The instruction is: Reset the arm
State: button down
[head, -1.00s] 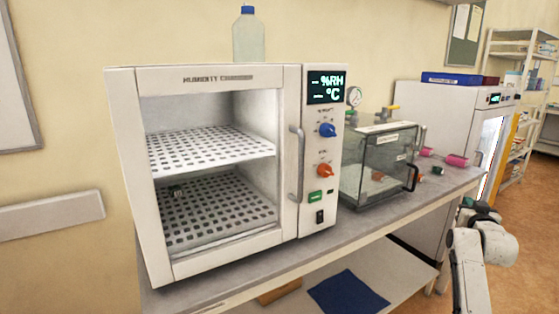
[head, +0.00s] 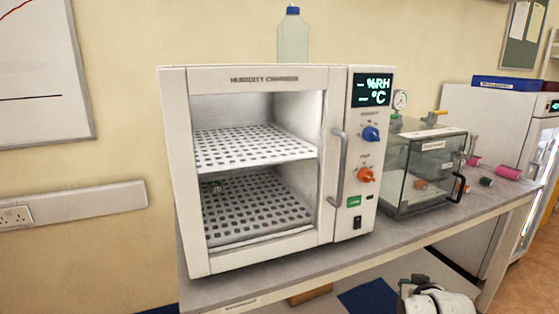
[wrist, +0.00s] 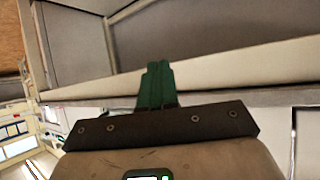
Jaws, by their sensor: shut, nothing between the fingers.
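My gripper (wrist: 156,88) shows in the wrist view as two green fingers pressed together, with nothing between them. It points toward a pale bench edge, and I cannot tell how near it is. In the head view, part of my arm shows at the lower right, in front of the bench. The fingers cannot be made out there.
A white humidity chamber (head: 176,170) stands on the grey bench (head: 290,266), with a bottle (head: 293,38) on top. To its right are a clear vacuum box (head: 424,175) and pink rolls (head: 507,173). A blue sheet (head: 370,298) lies on the lower shelf.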

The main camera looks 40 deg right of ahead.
jog(key=s+a+f+n+g+y, duration=0.2)
jog(key=a+f+y, duration=0.15)
jog(key=a, duration=0.75)
jog(key=s+a+f+n+g+y, duration=0.1)
jog(key=s+a+f+n+y, duration=0.3)
jog(key=a, duration=0.7)
jog(key=s+a+f+n+g, duration=0.1)
jog(key=s+a+g, duration=0.4)
jog(key=s+a, duration=0.8)
jog(key=shift+s+f+n, duration=0.3)
jog(key=shift+s, duration=0.1)
